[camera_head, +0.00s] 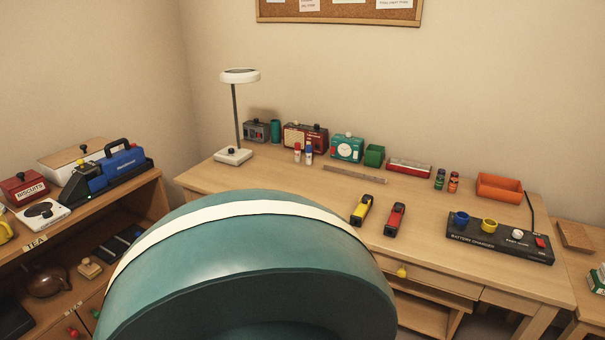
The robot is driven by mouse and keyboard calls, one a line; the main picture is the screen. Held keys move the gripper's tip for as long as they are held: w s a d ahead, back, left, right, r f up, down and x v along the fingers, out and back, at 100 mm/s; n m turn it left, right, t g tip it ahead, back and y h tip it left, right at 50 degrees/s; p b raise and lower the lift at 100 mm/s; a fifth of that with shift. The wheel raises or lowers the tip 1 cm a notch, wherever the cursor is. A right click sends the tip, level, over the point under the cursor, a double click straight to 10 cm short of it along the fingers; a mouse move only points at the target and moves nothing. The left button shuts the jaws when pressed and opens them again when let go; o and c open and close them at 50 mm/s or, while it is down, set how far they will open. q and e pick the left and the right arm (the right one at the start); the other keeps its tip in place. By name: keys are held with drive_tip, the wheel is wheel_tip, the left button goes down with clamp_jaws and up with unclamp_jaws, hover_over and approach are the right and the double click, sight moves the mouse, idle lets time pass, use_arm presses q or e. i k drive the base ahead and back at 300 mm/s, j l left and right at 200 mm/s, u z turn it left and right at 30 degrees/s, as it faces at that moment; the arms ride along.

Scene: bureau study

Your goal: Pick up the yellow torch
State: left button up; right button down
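The yellow torch (362,209), yellow with black parts, lies on the wooden desk (310,187) near its front edge, right of the picture's middle. A similar red and black torch (395,219) lies just right of it, with a small gap between them. Nothing covers the yellow torch. Neither of my grippers shows in the head view.
A large teal curved form with a white band hides the desk's front left. A battery charger (499,239) stands at the desk's right. A ruler (355,174) lies behind the torches. A lamp (233,156), radio (305,137) and orange tray (499,187) stand farther back.

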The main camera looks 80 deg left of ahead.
sight(357, 219)
drive_tip(key=u, duration=2.05)
drive_tip(key=z, duration=2.6)
drive_tip(key=u, duration=2.6)
drive_tip(key=i+j+z, duration=0.2)
drive_tip(key=j, duration=0.25)
drive_tip(key=i+l, duration=0.05)
drive_tip(key=i, duration=0.05)
